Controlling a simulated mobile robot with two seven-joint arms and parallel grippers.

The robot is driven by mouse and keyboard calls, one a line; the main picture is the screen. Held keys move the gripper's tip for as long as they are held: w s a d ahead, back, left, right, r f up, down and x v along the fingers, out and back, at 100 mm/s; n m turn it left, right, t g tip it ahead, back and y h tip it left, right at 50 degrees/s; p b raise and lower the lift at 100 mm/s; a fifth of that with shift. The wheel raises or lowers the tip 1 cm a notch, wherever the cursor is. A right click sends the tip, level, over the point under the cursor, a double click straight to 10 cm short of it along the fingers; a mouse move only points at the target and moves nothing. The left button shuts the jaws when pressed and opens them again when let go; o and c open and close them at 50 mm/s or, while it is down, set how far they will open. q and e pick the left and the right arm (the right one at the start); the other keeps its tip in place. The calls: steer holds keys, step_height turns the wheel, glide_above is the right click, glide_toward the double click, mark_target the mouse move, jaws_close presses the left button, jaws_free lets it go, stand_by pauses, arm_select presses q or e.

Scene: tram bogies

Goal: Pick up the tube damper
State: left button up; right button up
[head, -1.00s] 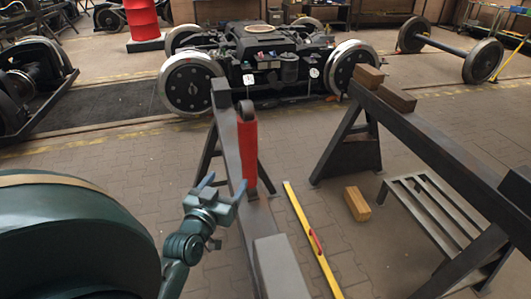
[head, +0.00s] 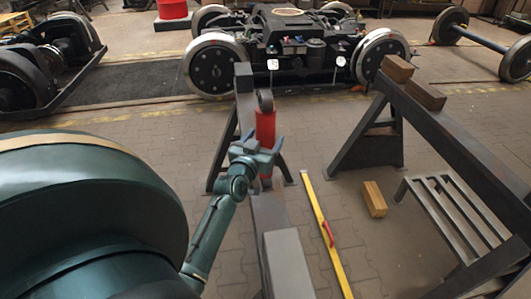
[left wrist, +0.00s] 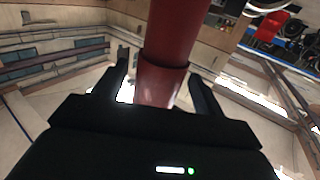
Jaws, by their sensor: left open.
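The tube damper (head: 265,128) is a red cylinder with a dark eye at its upper end. In the head view it is at the dark beam of a trestle. My left gripper (head: 259,150) is open, with its fingers at either side of the damper's lower part, which it partly hides. In the left wrist view the red damper (left wrist: 170,50) runs between the two spread fingers of the left gripper (left wrist: 162,75), with a gap on both sides. My right gripper is not in view.
A second trestle (head: 450,130) with wooden blocks (head: 398,67) stands at the right. A yellow level (head: 322,228) and a wooden block (head: 374,198) lie on the floor between the trestles. A bogie (head: 300,45) stands behind. A grey box-shaped piece (head: 287,263) lies on the beam's near end.

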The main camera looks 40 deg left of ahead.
arm_select(q)
steer(key=shift+x, duration=1.45)
steer(key=shift+d, duration=0.1)
steer(key=shift+c, duration=0.3)
jaws_close()
steer(key=shift+r, duration=0.25)
